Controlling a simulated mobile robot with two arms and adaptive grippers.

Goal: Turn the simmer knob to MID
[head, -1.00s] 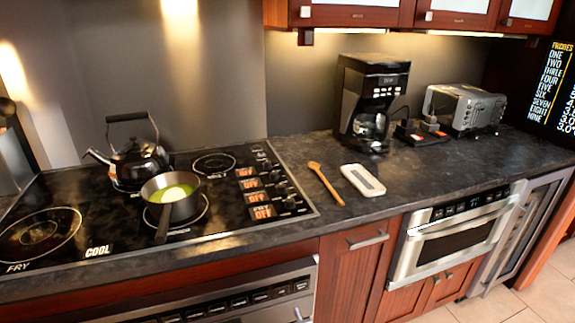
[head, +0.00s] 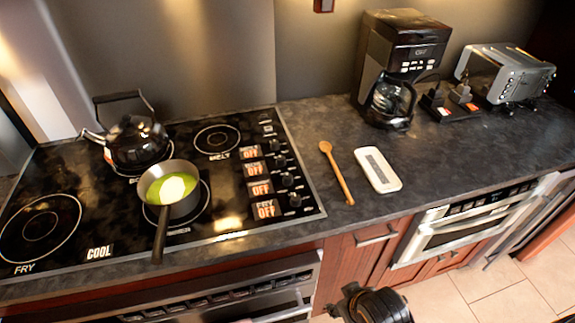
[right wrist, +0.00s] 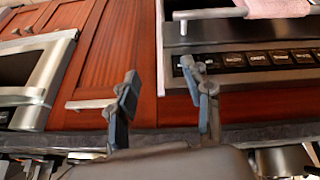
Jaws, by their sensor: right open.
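The black cooktop (head: 105,215) has a column of black knobs near its right edge, with a lower knob (head: 295,200) and one above it (head: 287,179). Lit orange displays (head: 261,188) beside them read OFF. I cannot read which knob is the simmer one. A saucepan (head: 157,215) with green contents and a pale lump stands on the front right burner. My right gripper (right wrist: 164,95) is open and empty in the right wrist view, in front of the cabinet and oven fronts, away from the knobs. A black part of my arm shows at the bottom of the head view. My left gripper is not in view.
A black kettle (head: 137,142) stands on the back left burner. Right of the cooktop lie a wooden spoon (head: 336,173) and a white rectangular object (head: 378,169). A coffee maker (head: 395,65) and toaster (head: 510,72) stand behind. The counter's front strip near the knobs is clear.

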